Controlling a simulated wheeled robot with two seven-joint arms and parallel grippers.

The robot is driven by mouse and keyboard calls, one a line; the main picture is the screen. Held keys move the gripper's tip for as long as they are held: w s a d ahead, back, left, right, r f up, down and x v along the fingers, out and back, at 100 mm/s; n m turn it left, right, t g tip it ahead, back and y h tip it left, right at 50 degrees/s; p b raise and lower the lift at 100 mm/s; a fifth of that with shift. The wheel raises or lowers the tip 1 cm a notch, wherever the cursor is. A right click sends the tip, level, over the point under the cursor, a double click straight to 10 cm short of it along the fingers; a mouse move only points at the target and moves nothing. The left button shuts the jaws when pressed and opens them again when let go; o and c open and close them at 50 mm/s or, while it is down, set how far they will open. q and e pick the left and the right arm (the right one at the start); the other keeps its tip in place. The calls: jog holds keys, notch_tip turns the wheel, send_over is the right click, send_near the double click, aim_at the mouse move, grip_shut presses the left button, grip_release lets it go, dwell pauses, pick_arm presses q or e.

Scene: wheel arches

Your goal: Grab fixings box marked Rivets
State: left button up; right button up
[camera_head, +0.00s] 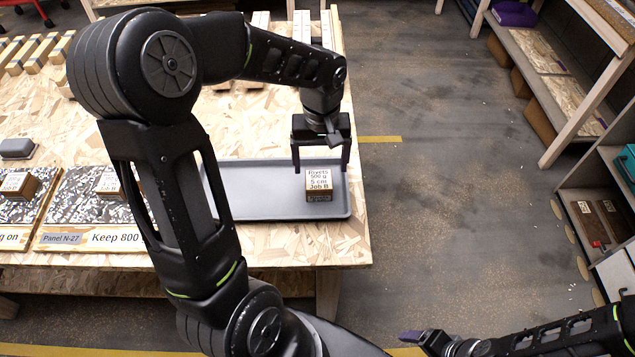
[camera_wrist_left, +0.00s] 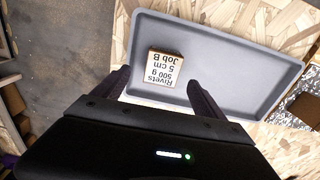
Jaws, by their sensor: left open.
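The fixings box marked Rivets (camera_head: 320,187) is a small brown box with a white label reading Rivets, 500 g, 5 cm, Job B. It sits at the right end of a grey tray (camera_head: 270,205) on the workbench. In the left wrist view the box (camera_wrist_left: 165,68) lies in the tray (camera_wrist_left: 225,60), ahead of the fingers. My left gripper (camera_head: 321,170) is open, pointing down just above and behind the box, with nothing between its fingers. The fingers also show in the left wrist view (camera_wrist_left: 154,85). My right arm shows at the lower right; its gripper's jaw state is unclear (camera_head: 420,338).
Brown boxes (camera_head: 22,185) sit on speckled panels at the left of the chipboard bench (camera_head: 330,248), with a label reading Keep 800 (camera_head: 117,238). Wooden blocks lie along the back. A shelf unit (camera_head: 560,75) stands at the right, across open floor (camera_head: 430,220).

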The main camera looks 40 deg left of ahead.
aim_at(319, 179)
pick_arm(q)
jog(key=shift+f, duration=0.45)
jog(key=f, duration=0.2)
jog(key=f+p, duration=0.1)
jog(key=f, duration=0.2)
jog(key=shift+s+a+f, duration=0.1)
jog(key=shift+s+f, duration=0.05)
jog(key=shift+s, duration=0.05)
jog(key=shift+c, duration=0.3)
grip_shut()
dwell(0.7)
